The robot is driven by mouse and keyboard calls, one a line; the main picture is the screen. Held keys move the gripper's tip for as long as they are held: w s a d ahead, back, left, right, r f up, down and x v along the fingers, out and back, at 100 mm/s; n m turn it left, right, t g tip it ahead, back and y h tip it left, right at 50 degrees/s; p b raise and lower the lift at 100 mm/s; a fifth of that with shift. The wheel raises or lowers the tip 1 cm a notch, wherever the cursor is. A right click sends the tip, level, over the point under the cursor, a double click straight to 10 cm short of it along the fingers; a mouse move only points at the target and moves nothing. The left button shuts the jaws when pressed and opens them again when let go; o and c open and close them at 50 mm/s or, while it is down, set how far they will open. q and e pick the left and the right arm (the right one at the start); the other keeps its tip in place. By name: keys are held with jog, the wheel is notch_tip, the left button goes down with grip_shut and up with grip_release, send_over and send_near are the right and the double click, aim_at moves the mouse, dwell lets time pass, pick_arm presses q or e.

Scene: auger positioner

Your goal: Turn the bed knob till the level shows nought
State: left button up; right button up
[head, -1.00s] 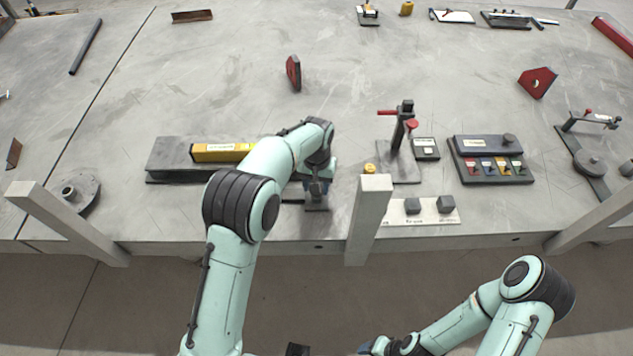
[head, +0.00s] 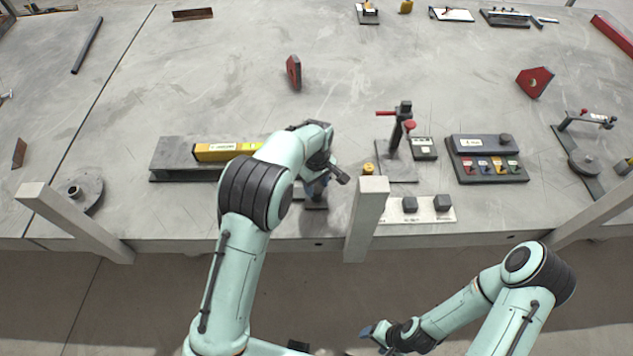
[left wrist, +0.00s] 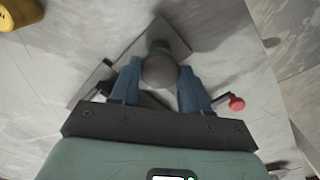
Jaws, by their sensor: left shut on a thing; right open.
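A yellow level (head: 215,152) lies along a long dark-grey bed (head: 172,160) at the left of centre. A green vial patch shows near its right end, but its reading is too small to make out. My left gripper (head: 317,190) is beyond the bed's right end, low over the table. In the left wrist view it is shut on a round dark-grey knob (left wrist: 160,72), with one blue finger on each side. The knob stands over a grey plate (left wrist: 183,35). My right gripper (head: 376,334) is open and empty in front of the table.
A pale post (head: 367,215) rises at the table's front edge, close to the right of my left gripper. A stand with red handles (head: 401,130) and a dark case (head: 486,160) are further right. The table behind is mostly clear.

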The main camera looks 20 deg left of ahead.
aim_at(316, 187)
pick_arm(q)
jog(key=shift+n, duration=0.7)
pick_arm(e)
jog(key=shift+w+r, duration=0.2)
pick_arm(q)
jog(key=o, duration=1.1)
jog(key=shift+c, duration=0.2)
notch_tip(316, 187, up, 13)
jog(key=p, duration=0.1)
jog(key=shift+r, duration=0.2)
pick_arm(e)
jog(key=shift+w+r, duration=0.7)
jog(key=shift+r, duration=0.05)
